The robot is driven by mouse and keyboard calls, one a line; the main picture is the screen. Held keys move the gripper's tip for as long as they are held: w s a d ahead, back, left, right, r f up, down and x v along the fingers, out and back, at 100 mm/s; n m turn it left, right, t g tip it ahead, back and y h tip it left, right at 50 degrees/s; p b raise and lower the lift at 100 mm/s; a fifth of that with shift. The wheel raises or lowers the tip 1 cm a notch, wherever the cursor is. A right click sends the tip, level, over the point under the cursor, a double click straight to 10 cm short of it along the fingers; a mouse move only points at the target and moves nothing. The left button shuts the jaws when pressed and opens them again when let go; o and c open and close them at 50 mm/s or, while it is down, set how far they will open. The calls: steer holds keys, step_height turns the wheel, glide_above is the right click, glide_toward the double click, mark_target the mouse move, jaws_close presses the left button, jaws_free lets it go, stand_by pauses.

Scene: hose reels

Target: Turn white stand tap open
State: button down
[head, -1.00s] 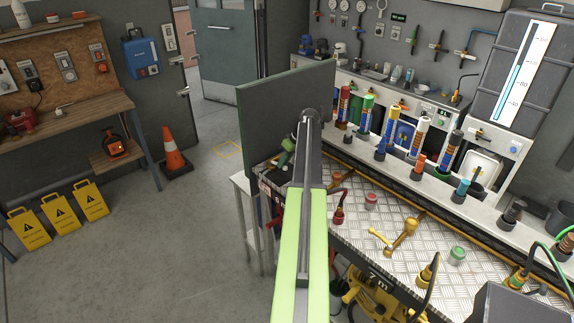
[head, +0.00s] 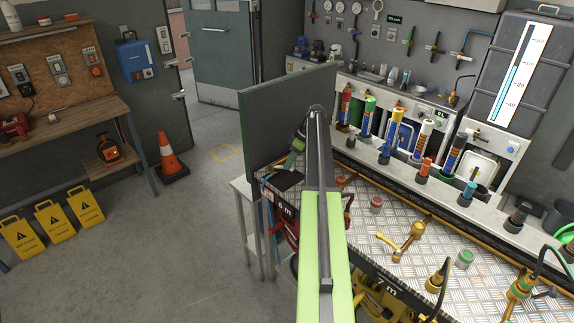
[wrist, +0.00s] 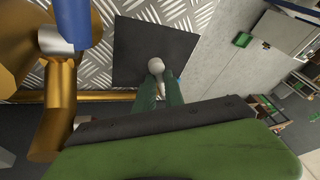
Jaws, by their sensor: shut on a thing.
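My gripper (head: 293,156) is low over the left end of the metal bench, partly hidden behind my arm in the head view. In the wrist view its two green fingers (wrist: 159,93) are closed around a small pale, round-ended piece, which I take to be part of the white stand tap (wrist: 155,67). This piece is over a dark square plate (wrist: 138,42). The rest of the tap is hidden by the fingers, and its handle angle cannot be told.
A brass fitting (wrist: 62,95) with a blue part (wrist: 72,20) stands close left of the fingers. A dark upright panel (head: 288,112) rises behind the gripper. Open floor lies left.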

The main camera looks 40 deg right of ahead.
steer(key=shift+s+d+f, duration=0.1)
steer(key=shift+s+d, duration=0.15)
steer(key=shift+s, duration=0.05)
steer(key=c, duration=1.4)
jaws_free()
steer(key=shift+s, duration=0.2)
steer(key=shift+c, duration=0.2)
steer(key=shift+w, duration=0.1)
steer(key=shift+w+a, duration=0.1)
steer(key=shift+r+p, duration=0.55)
steer(key=shift+r, duration=0.05)
steer(key=p+v, duration=1.4)
steer(key=v, duration=0.2)
steer(key=shift+s+d+p, duration=0.2)
steer(key=shift+d+p, duration=0.15)
steer(key=shift+r, duration=0.1)
